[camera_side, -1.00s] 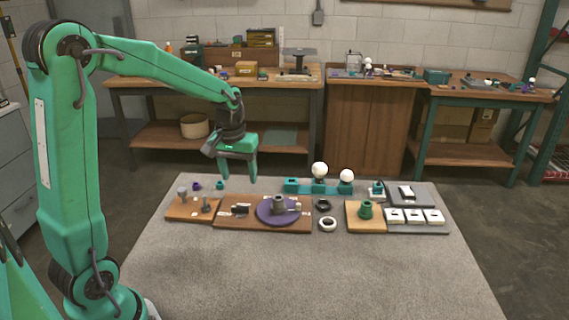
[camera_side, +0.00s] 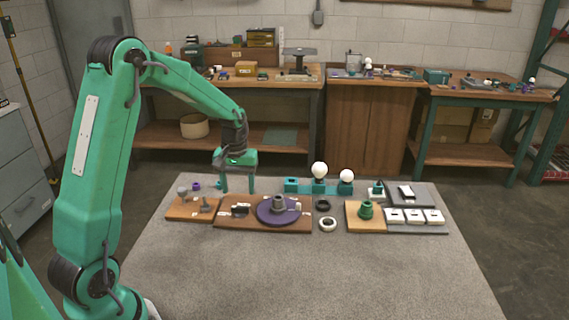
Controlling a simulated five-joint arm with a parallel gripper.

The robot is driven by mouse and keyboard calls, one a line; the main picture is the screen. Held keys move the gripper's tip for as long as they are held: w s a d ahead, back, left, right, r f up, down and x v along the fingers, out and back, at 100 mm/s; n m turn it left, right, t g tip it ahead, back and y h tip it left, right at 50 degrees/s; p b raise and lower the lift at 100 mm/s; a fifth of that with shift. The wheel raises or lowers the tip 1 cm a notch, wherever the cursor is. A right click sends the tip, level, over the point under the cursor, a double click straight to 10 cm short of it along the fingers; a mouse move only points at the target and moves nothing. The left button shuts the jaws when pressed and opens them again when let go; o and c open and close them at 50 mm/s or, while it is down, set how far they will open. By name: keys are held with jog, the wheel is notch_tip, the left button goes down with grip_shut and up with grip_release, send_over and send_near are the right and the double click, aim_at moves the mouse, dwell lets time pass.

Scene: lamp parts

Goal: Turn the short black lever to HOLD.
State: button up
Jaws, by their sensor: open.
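The short black lever (camera_side: 240,209) appears as a small dark piece on the left part of the brown wooden board (camera_side: 264,227). Small white labels sit around it, too small to read, so I cannot tell which way it points or which label is HOLD. My gripper (camera_side: 238,191) points down with its two green fingers apart and nothing between them. In the picture its fingertips are just above and behind the lever; I see no contact.
A purple disc (camera_side: 268,218) with a grey cylinder is right of the lever. A smaller board (camera_side: 180,214) with grey posts is to the left. White bulbs (camera_side: 319,170) on a teal holder stand behind right. The table front (camera_side: 300,275) is clear.

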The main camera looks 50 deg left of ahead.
aim_at(240, 207)
jog(key=shift+f, duration=3.25)
jog(key=c, duration=0.7)
